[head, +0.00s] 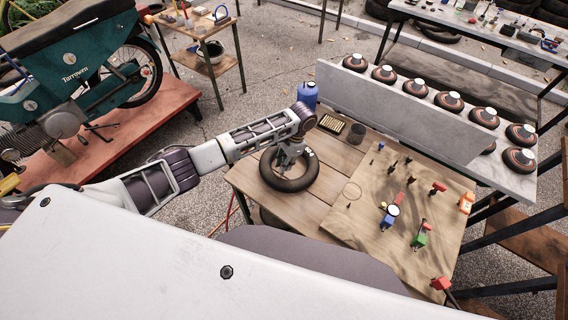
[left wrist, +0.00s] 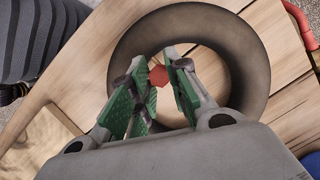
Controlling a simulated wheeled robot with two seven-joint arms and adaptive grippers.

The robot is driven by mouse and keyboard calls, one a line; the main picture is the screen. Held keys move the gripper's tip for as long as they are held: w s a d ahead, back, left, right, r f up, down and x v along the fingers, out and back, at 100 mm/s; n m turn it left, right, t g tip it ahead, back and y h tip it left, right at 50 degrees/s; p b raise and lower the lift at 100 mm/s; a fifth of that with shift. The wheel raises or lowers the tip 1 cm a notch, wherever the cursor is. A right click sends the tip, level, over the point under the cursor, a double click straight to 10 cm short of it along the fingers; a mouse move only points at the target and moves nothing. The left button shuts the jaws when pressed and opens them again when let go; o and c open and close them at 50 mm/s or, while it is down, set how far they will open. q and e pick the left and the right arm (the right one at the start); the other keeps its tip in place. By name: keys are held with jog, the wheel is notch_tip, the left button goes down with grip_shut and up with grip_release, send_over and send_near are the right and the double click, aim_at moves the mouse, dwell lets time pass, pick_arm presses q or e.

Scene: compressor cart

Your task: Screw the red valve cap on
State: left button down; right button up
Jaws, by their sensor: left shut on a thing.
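A small red cap (left wrist: 158,76) sits between the fingertips of my left gripper (left wrist: 160,80), which has green pads and is shut on it. In the head view my left gripper (head: 287,160) hangs over the inner hole of a black tyre (head: 312,180), which lies flat on the wooden cart top (head: 250,186). The tyre (left wrist: 259,65) rings the fingertips in the left wrist view. The valve stem is not distinguishable; the fingers hide the area below the cap. My right gripper is in neither view.
A board (head: 345,228) with several small coloured fittings covers the right side of the cart. A blue container (head: 306,93), a small tray (head: 333,123) and a dark cup (head: 357,134) stand behind the tyre. A grey panel (head: 390,110) rises behind them.

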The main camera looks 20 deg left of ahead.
pick_arm(q)
jog(key=shift+m+t, duration=0.3)
jog(key=shift+m, duration=1.2)
jog(key=c, duration=1.3)
grip_release()
jog(key=shift+d+r, duration=0.1)
jog(key=shift+r, duration=0.05)
jog(key=shift+d+v, duration=0.15)
jog(key=shift+v, duration=2.8)
jog(key=shift+d+v, duration=0.15)
jog(key=shift+v, duration=2.75)
